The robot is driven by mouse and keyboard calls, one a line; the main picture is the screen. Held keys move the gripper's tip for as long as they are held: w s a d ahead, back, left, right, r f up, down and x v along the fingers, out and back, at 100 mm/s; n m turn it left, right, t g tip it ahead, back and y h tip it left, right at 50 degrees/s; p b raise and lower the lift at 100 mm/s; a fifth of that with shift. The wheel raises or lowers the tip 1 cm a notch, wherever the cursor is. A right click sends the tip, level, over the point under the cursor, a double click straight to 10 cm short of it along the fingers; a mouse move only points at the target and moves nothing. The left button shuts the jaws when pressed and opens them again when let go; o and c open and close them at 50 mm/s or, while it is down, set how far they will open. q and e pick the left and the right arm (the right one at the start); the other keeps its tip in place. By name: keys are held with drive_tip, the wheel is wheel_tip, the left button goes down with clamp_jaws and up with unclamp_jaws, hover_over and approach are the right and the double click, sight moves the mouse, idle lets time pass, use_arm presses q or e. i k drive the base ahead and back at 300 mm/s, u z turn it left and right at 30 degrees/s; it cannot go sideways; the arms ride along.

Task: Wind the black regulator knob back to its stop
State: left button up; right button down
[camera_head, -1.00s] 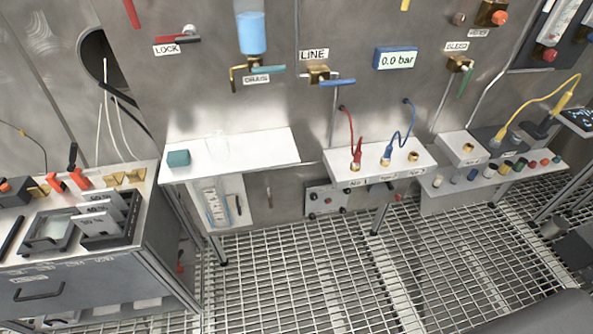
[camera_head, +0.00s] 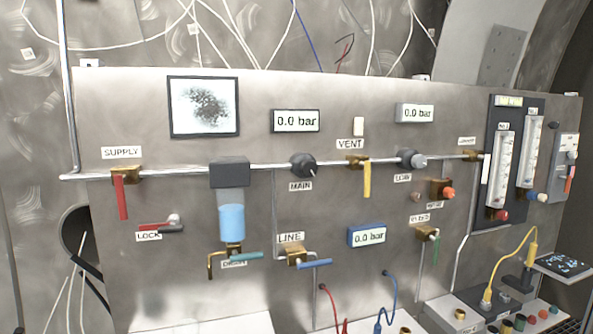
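Two black regulator knobs sit on the horizontal steel pipe of the wall panel in the head view. One knob, labelled MAIN (camera_head: 303,166), is near the middle, with a small light mark on its face. The other knob (camera_head: 407,158) is further right, has a grey front end, and its label appears to read LOW. A white display reading 0.0 bar (camera_head: 296,121) is above the MAIN knob. A second one (camera_head: 415,112) is above the other knob. Neither of my grippers is in view.
Along the pipe are a red SUPPLY lever (camera_head: 122,197), a yellow VENT lever (camera_head: 367,179) and a bowl of blue liquid (camera_head: 231,220). Below are a blue LINE lever (camera_head: 315,264) and a blue-framed 0.0 bar display (camera_head: 367,235). Red and blue hoses rise from the lower bench.

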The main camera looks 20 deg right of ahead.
sight(309, 168)
drive_tip(key=z, duration=2.95)
drive_tip(key=i, duration=2.5)
drive_tip(key=u, duration=2.85)
